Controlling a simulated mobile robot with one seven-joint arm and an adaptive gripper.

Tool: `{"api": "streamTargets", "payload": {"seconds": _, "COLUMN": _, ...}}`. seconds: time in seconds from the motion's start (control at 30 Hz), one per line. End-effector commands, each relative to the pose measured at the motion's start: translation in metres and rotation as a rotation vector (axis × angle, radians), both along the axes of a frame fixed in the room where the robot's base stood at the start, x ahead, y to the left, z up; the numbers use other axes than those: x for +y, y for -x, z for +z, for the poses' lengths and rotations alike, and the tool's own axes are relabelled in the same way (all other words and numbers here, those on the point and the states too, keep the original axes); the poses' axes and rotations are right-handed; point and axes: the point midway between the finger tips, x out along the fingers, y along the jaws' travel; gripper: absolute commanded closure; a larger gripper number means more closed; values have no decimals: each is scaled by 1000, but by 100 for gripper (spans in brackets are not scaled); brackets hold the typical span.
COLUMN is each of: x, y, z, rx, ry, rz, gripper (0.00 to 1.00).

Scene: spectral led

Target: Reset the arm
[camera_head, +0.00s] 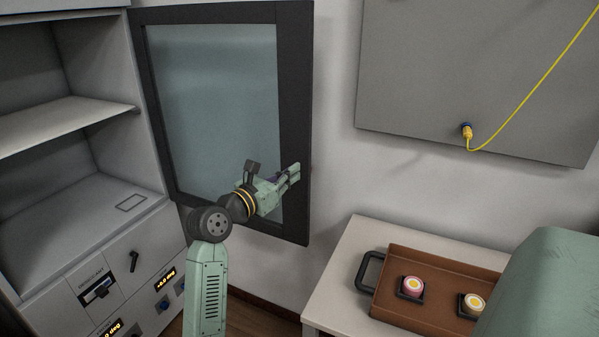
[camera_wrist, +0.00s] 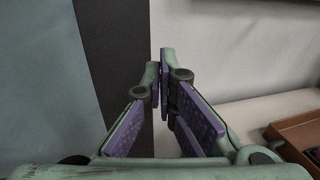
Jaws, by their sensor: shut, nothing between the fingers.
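My green arm reaches up in the head view, with my gripper (camera_head: 294,174) in front of the right edge of an open dark-framed glass door (camera_head: 296,110). In the wrist view my gripper (camera_wrist: 163,58) is shut, its purple-padded fingers together at the tips and nothing between them. The door's dark frame (camera_wrist: 112,60) stands just left of the fingers there. Whether the fingers touch the frame I cannot tell.
A grey cabinet (camera_head: 150,90) with a shelf (camera_head: 60,123) stands open at left. A white table (camera_head: 335,270) at right holds a brown tray (camera_head: 400,262) with two round items. A grey wall panel (camera_head: 440,60) bears a yellow cable (camera_head: 540,83).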

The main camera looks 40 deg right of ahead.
Motion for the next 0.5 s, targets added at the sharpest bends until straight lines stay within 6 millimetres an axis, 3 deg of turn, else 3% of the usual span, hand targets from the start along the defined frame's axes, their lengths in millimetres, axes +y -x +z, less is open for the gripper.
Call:
{"api": "streamTargets", "payload": {"seconds": 0.03, "x": 14, "y": 3, "z": -6, "rx": -2, "ry": 1, "rz": 5, "gripper": 100}}
{"api": "streamTargets", "payload": {"seconds": 0.2, "x": 48, "y": 15, "z": -6, "rx": 0, "ry": 0, "rz": 4, "gripper": 100}}
{"api": "streamTargets", "payload": {"seconds": 0.5, "x": 74, "y": 25, "z": -4, "rx": 2, "ry": -2, "rz": 2, "gripper": 100}}
